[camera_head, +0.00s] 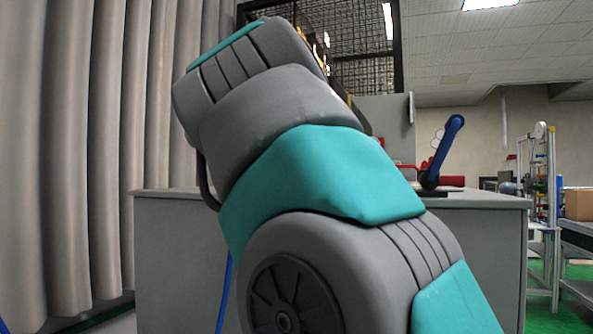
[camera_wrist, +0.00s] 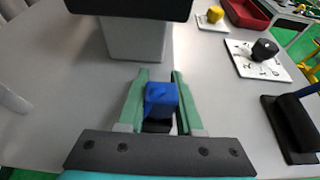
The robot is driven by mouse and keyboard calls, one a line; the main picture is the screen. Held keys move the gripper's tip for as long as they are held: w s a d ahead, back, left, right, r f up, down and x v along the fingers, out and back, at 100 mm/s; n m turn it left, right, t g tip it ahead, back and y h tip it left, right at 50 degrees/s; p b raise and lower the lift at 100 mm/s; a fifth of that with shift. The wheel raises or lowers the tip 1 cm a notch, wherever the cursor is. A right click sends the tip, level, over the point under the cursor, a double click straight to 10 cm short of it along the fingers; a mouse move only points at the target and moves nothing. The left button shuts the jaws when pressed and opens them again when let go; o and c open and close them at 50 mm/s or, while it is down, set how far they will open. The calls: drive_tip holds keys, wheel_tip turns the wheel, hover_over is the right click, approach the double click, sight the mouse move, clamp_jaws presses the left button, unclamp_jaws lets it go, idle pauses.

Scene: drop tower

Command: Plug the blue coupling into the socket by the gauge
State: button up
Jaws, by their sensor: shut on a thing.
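The blue coupling (camera_wrist: 160,98) is a small blue block in the wrist view, between the green fingers of my gripper (camera_wrist: 159,80). My gripper is shut on it and holds it over the grey table, close in front of a grey block with a dark top. The underside of the coupling is hidden, and I cannot tell its height above the table. I cannot make out the socket or the gauge for certain in either view. In the head view my own arm hides my gripper and the coupling.
The grey block (camera_wrist: 135,42) stands straight ahead. To the right are a black knob-like thing (camera_wrist: 265,48) on a white plate (camera_wrist: 245,66), a yellow block (camera_wrist: 215,14), a red tray (camera_wrist: 249,13) and a black fixture (camera_wrist: 290,128). A blue bar (camera_head: 442,152) rises from the table (camera_head: 480,199).

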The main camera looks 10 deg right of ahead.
drive_tip(key=shift+f+b, duration=0.25)
drive_tip(key=shift+b, duration=0.05)
drive_tip(key=o, duration=1.1)
drive_tip(key=shift+r, duration=0.1)
drive_tip(key=v, duration=0.7)
drive_tip(key=shift+s+a+r, duration=0.1)
drive_tip(key=shift+s+a, duration=0.05)
drive_tip(key=shift+s, duration=0.15)
